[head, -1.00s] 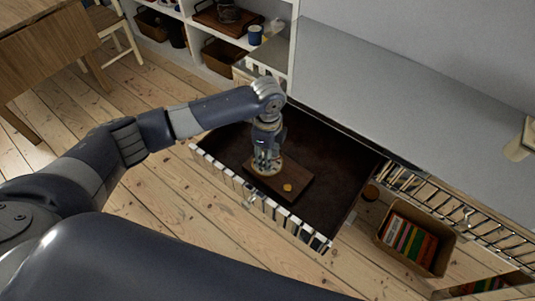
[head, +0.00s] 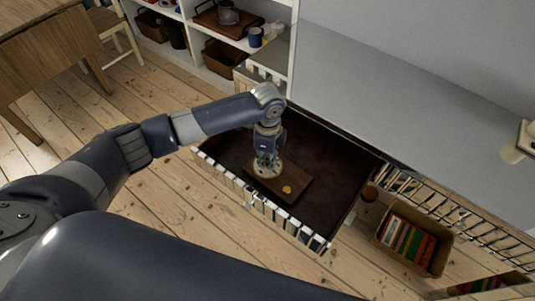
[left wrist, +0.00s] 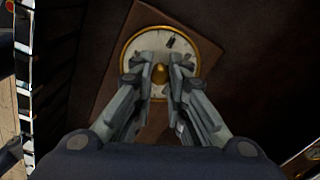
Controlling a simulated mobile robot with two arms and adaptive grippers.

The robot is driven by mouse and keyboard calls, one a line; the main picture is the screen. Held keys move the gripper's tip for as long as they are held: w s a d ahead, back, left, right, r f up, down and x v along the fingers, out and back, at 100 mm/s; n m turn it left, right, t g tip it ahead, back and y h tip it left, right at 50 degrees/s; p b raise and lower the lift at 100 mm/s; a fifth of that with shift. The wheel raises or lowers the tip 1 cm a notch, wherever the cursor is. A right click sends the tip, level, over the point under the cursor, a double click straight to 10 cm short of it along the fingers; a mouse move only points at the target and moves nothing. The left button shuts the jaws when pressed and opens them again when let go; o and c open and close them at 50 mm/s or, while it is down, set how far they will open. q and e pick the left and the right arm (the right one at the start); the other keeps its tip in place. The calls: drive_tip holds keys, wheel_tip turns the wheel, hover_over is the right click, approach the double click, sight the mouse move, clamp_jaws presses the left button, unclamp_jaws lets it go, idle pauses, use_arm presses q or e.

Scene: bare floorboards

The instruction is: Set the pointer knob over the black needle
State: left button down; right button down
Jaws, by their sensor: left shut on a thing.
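A round dial (left wrist: 147,42) with a pale face and brass rim is mounted on a brown wooden board (left wrist: 110,88) inside an open drawer. In the head view the board (head: 296,196) lies in the drawer and the dial (head: 250,170) is partly covered. My left gripper (head: 266,163) points down over the dial. In the left wrist view its fingers (left wrist: 160,74) are shut on the round brass knob (left wrist: 160,69) at the dial's middle. A short dark mark (left wrist: 170,43), perhaps the black needle, shows above the knob. The knob's pointer cannot be made out. My right gripper is not in view.
A grey counter (head: 400,90) stands behind. A basket of books (head: 385,236) is to the right.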

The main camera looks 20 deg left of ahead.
use_arm(q)
drive_tip(key=n+p, duration=0.4)
drive_tip(key=p, duration=0.1)
drive_tip(key=n+p, duration=0.2)
drive_tip(key=shift+s+r, duration=0.1)
drive_tip(key=shift+r, duration=0.15)
drive_tip(key=n+p, duration=0.3)
drive_tip(key=shift+f, duration=0.1)
drive_tip(key=shift+f+n+p, duration=0.1)
drive_tip(key=shift+n+p, duration=0.5)
drive_tip(key=shift+n, duration=0.4)
drive_tip(key=c, duration=1.5)
unclamp_jaws()
drive_tip(key=shift+c, duration=0.2)
